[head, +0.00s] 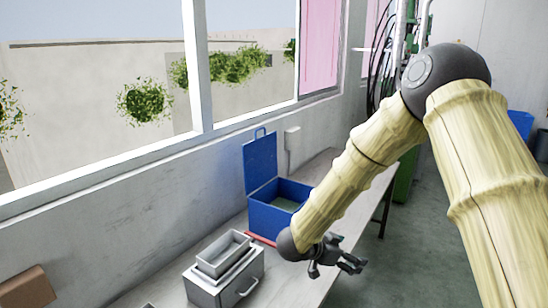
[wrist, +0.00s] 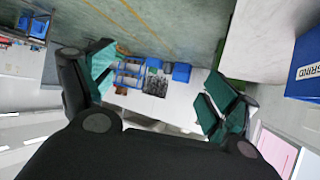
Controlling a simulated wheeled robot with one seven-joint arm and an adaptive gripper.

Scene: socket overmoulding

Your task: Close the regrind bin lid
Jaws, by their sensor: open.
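The blue regrind bin (head: 268,219) stands on the bench against the wall in the head view. Its lid (head: 260,158) is open and stands upright on the bin's wall side, with a loop handle on top. Some pale green material shows inside. My gripper (head: 336,265) is open and empty, in front of and to the right of the bin, apart from it and the lid. In the wrist view my gripper (wrist: 158,88) has its fingers spread wide.
A grey metal box (head: 230,285) with a handle and a shallow tray (head: 222,254) on top stands left of the bin. A red strip (head: 261,239) lies by the bin's base. A brown box (head: 26,288) is at the lower left. Open floor (head: 398,248) lies right of the bench.

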